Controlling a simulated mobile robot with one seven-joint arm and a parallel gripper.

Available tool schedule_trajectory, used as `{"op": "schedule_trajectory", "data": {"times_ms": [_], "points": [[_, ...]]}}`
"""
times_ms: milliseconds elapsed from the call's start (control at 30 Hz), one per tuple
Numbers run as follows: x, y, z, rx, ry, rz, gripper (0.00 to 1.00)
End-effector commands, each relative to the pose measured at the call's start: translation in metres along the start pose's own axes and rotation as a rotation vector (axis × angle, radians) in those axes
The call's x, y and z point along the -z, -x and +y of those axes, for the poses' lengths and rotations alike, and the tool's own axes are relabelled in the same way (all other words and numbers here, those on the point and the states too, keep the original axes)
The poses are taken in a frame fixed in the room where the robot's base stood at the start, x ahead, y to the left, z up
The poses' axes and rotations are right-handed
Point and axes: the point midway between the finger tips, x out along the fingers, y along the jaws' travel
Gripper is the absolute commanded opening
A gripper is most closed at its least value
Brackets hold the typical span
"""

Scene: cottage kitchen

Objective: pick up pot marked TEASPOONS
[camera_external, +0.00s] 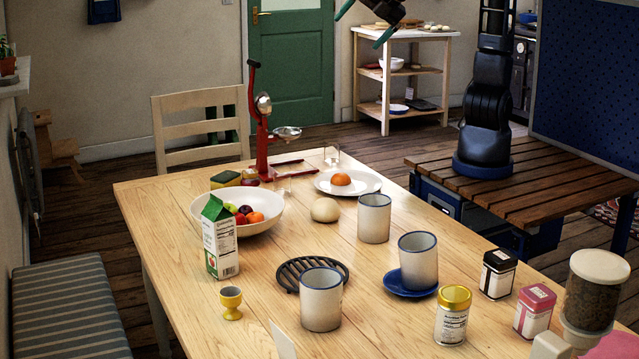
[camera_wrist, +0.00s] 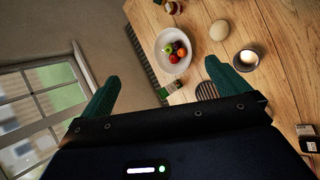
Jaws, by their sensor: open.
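Three grey-white pots with blue rims stand upright on the wooden table in the external view: one by the dough ball (camera_external: 374,219), one on a blue saucer (camera_external: 418,262), and one at the front by the black trivet (camera_external: 320,300). No lettering is readable on any, so I cannot tell which is marked TEASPOONS. My gripper (camera_external: 360,32) is high at the top edge, partly cut off, well apart from the pots. In the wrist view my gripper (camera_wrist: 165,87) has its green fingers spread, with nothing between them. A round, pale-centred thing (camera_wrist: 247,59) there may be a pot.
A fruit bowl (camera_external: 237,212), milk carton (camera_external: 219,238), yellow egg cup (camera_external: 231,302) and red juicer (camera_external: 262,130) stand left and back. A gold-lidded jar (camera_external: 453,316), black tin (camera_external: 497,275), pink tin (camera_external: 534,311) and grain dispenser (camera_external: 592,290) crowd the right.

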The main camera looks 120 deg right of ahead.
Motion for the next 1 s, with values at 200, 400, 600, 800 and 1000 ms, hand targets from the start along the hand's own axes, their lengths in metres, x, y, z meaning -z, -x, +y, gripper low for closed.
{"op": "schedule_trajectory", "data": {"times_ms": [200, 400, 600, 800, 1000], "points": [[0.078, 0.001, 0.036, -0.16, 0.305, -0.072, 1.0], [0.159, 0.012, 0.057, -0.321, 0.575, -0.15, 1.0], [0.25, 0.033, 0.063, -0.499, 0.835, -0.239, 1.0], [0.33, 0.057, 0.054, -0.661, 1.041, -0.327, 1.0], [0.386, 0.078, 0.039, -0.78, 1.173, -0.394, 1.0]]}}
